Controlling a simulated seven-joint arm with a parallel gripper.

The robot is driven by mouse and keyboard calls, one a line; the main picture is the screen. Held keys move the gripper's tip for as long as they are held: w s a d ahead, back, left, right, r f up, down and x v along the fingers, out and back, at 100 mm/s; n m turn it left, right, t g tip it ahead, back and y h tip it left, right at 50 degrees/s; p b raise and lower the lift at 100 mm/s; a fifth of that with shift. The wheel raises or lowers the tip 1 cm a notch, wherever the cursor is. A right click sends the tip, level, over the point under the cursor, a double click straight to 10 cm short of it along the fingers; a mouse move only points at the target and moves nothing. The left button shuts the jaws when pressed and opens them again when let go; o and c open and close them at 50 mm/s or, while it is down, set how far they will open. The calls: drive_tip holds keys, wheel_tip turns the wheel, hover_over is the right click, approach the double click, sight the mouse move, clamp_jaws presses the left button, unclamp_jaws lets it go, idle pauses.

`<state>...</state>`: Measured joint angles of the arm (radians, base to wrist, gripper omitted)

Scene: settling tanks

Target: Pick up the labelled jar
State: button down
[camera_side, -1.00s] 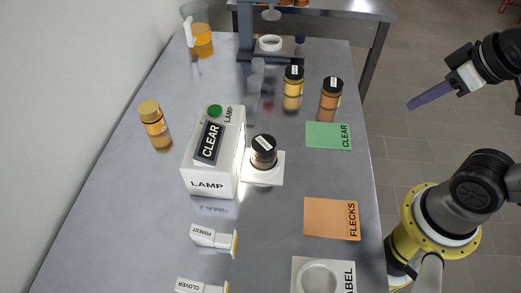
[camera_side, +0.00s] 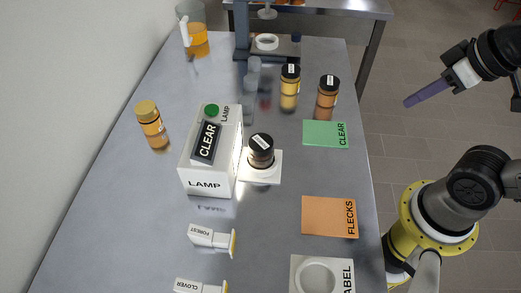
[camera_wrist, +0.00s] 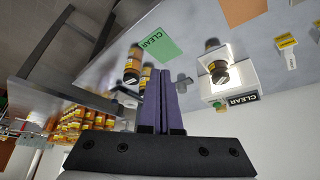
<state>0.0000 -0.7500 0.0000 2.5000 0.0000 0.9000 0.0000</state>
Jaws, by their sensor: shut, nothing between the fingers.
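A dark amber jar (camera_side: 261,155) with a black lid and a white lid label stands upright on the white pad of the lamp box (camera_side: 208,178); it also shows in the wrist view (camera_wrist: 214,60). Two more black-lidded jars with lid labels stand farther back, one yellow (camera_side: 289,92) and one brown-orange (camera_side: 326,100). A gold-capped amber jar (camera_side: 154,128) stands left of the lamp. I cannot tell which one the task means. My gripper (camera_side: 406,104) is shut and empty, raised right of the table, apart from every jar; its purple fingers (camera_wrist: 161,72) meet in the wrist view.
A green CLEAR mat (camera_side: 326,134) and an orange FLECKS mat (camera_side: 329,217) lie along the right. A LABEL block (camera_side: 298,276), FOREST (camera_side: 208,237) and CLOVER (camera_side: 196,286) stamps are in front. A jug (camera_side: 196,42) and stand (camera_side: 243,35) are behind. The left front is clear.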

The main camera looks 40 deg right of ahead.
unclamp_jaws()
idle(0.3)
drive_tip(key=w+a+r+n, duration=0.1)
drive_tip(key=w+r+n, duration=0.25)
drive_tip(key=n, duration=0.25)
drive_tip(key=n+g+y, duration=0.1)
drive_tip(key=n+g, duration=0.5)
drive_tip(key=n, duration=0.6)
hover_over(261, 142)
drive_tip(key=d, duration=0.1)
wheel_tip(261, 142, down, 6)
drive_tip(key=f, duration=0.9)
drive_tip(key=a+f, duration=0.1)
drive_tip(key=f, duration=0.3)
drive_tip(key=shift+f, duration=0.15)
